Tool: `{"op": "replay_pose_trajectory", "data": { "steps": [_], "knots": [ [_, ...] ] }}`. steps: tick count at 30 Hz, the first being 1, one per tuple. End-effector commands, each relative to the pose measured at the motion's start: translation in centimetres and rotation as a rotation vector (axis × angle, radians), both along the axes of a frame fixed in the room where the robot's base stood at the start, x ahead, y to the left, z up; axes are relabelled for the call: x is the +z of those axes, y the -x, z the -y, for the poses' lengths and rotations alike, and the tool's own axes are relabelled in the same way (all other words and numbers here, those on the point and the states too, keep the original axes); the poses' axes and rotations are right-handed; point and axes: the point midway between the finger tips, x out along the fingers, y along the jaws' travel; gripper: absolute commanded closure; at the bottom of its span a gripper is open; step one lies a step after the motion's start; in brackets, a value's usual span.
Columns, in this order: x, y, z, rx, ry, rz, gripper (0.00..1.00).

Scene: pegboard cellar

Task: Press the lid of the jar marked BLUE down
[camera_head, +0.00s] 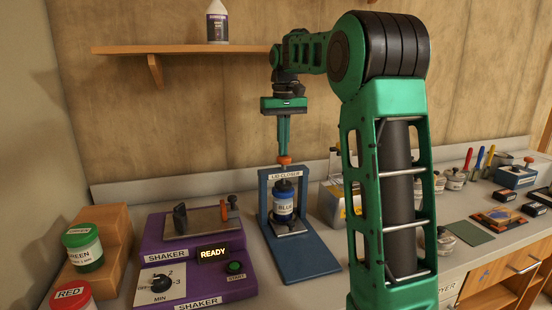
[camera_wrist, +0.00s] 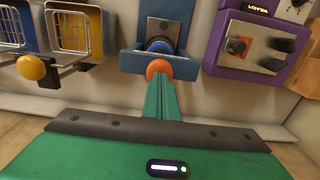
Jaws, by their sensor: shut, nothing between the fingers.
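The jar marked BLUE (camera_head: 284,208) stands upright in the blue frame labelled LID CLOSER (camera_head: 304,245). The lid closer has an orange knob (camera_head: 284,160) on top, also seen in the wrist view (camera_wrist: 158,68). My gripper (camera_head: 284,151) is shut and empty, pointing straight down right over the knob. In the wrist view its fingertips (camera_wrist: 160,80) overlap the knob's edge; I cannot tell whether they touch it.
A purple shaker (camera_head: 190,255) reading READY stands left of the lid closer. Jars marked GREEN (camera_head: 83,248) and RED (camera_head: 70,295) are farther left. Wire baskets (camera_wrist: 75,32) stand on the other side. A wooden shelf (camera_head: 180,49) with a bottle (camera_head: 217,22) hangs behind my arm.

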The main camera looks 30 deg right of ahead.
Motion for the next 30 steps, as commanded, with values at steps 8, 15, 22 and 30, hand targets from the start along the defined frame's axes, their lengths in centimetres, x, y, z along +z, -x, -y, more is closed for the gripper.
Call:
{"op": "replay_pose_trajectory", "data": {
  "steps": [8,15,22,30],
  "knots": [
    [-0.9,0.0,-0.1,0.001,-0.001,-0.002,1.0],
    [-1.6,0.0,0.0,0.0,-0.001,-0.003,1.0],
    [-1.3,0.0,0.0,0.0,-0.001,-0.003,1.0],
    [-0.1,0.0,0.0,-0.001,0.0,-0.001,1.0]
  ]
}}
